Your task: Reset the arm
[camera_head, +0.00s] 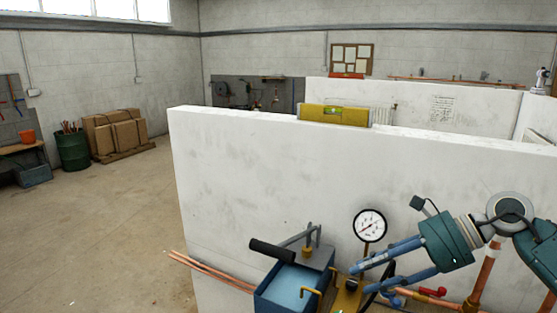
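My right arm comes in from the right edge, and its teal gripper (358,281) points left with two blue fingers. The fingers are apart and I see nothing held between them. They are in front of the white partition wall (265,190), below a round pressure gauge (369,225) and close to the brass fitting of a blue test pump (290,285). I cannot tell whether they touch the fitting. My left gripper is not in view.
Copper pipes (212,272) stick out left of the pump. A red-handled valve (432,292) and upright copper pipe (483,271) are beside my arm. A yellow level (334,114) sits on the wall top. The floor (110,220) at left is clear, with boxes (122,136) behind.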

